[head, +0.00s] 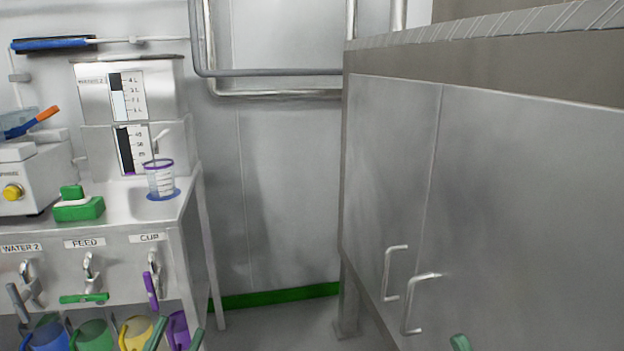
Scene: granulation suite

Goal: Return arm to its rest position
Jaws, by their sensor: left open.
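My left gripper (178,332) shows at the bottom edge, left of the middle, as two grey-green fingertips. They are apart, with a purple jug (177,326) seen behind the gap between them; nothing appears held. The rest of that gripper and its arm are below the picture. A single grey-green tip (460,343), seemingly of my right gripper, shows at the bottom edge in front of the cabinet; its opening is hidden.
A steel bench (120,240) at left has lever valves, a clear cup (160,178) on a blue disc, and a green block (79,207). Several coloured jugs stand below. A large steel cabinet (500,190) with handles fills the right. Clear floor (270,325) lies between.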

